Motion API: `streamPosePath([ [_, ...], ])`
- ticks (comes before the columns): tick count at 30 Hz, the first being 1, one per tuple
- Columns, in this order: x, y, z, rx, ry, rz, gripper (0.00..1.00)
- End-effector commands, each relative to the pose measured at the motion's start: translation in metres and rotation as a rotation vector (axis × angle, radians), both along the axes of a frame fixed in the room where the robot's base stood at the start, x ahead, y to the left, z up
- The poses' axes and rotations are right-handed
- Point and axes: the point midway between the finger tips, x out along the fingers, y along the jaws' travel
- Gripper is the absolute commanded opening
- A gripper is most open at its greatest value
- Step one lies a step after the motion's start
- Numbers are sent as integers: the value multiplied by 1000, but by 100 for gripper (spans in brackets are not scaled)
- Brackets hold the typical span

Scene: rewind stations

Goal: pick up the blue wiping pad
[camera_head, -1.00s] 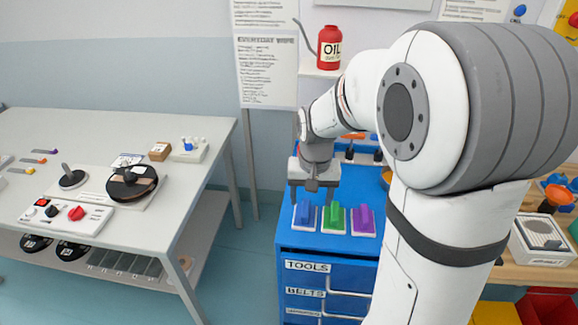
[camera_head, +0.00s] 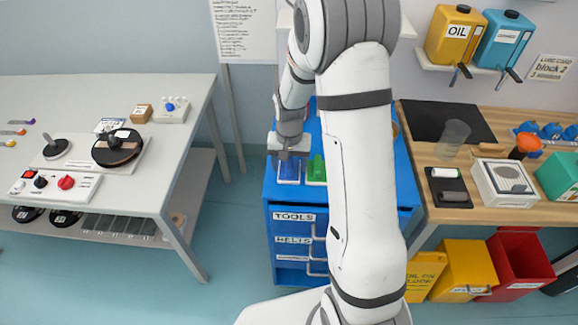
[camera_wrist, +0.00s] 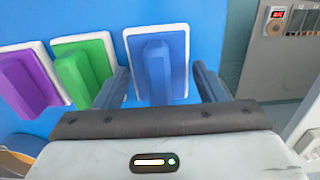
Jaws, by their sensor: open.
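The blue wiping pad (camera_head: 289,174) lies on the blue cabinet top, with a raised blue handle and a pale edge. In the wrist view the blue pad (camera_wrist: 158,65) is straight ahead, its handle between my two spread fingers. My gripper (camera_head: 291,157) is open right over the pad in the head view; it also shows in the wrist view (camera_wrist: 160,72). I cannot tell the exact height of the fingertips over the pad.
A green pad (camera_wrist: 85,68) lies just left of the blue one, close to my left finger, and a purple pad (camera_wrist: 28,82) is beyond it. The blue cabinet (camera_head: 295,222) has labelled drawers. A white table (camera_head: 150,190) stands left, a wooden bench (camera_head: 480,212) right.

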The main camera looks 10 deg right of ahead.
Motion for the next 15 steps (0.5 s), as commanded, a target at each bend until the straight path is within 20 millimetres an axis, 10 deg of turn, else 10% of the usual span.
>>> streamPosePath([
  [15,0,-1,-2,0,0,-1,43],
])
